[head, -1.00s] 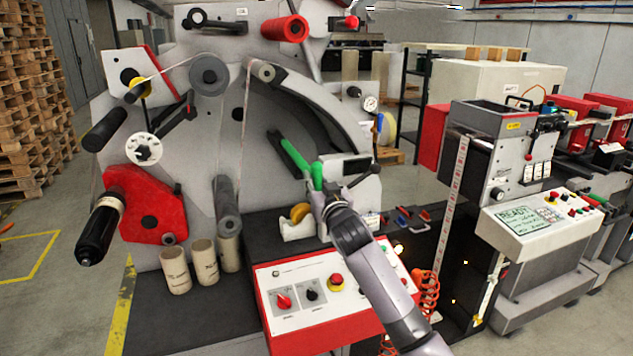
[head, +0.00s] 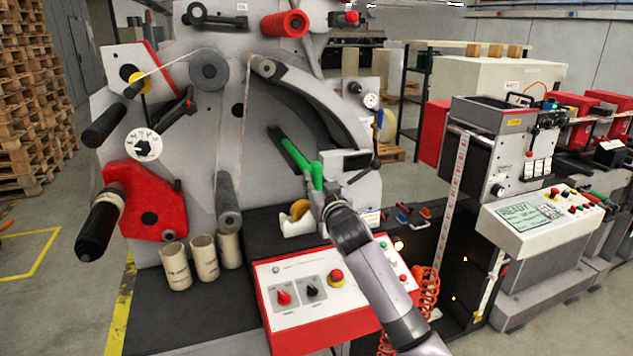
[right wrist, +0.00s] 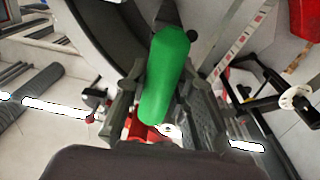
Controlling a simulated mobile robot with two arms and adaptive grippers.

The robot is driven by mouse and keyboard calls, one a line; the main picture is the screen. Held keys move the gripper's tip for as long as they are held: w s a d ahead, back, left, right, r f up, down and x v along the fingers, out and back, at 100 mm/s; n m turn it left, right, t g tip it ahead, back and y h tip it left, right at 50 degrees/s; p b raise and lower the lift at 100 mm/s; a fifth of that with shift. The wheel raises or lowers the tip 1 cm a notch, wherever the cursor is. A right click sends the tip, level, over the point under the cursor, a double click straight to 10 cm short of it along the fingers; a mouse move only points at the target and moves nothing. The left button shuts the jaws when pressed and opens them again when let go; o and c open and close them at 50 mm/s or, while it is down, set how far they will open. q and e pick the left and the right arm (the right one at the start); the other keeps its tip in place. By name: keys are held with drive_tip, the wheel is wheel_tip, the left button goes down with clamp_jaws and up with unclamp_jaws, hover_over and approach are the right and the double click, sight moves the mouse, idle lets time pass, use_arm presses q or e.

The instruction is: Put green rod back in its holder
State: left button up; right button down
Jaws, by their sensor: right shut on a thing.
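The green rod (head: 292,153) slants across the front of the grey machine in the head view, with a dark end at its upper left. A brighter green part (head: 317,176) shows at its lower right, at my right gripper (head: 322,196). In the right wrist view the green rod (right wrist: 163,80) lies between the two fingers of my right gripper (right wrist: 165,100), which is shut on it. Its far end there meets a dark part; I cannot tell whether that is a holder or whether the rod sits in one. My left gripper is not in view.
The grey machine (head: 205,125) with rollers stands close in front. An orange tape roll in a white dispenser (head: 298,222), several cardboard cores (head: 203,258) and a red-edged control panel (head: 322,292) sit below. Small tools (head: 412,214) lie to the right.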

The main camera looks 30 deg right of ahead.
drive_tip(key=c, duration=1.3)
unclamp_jaws()
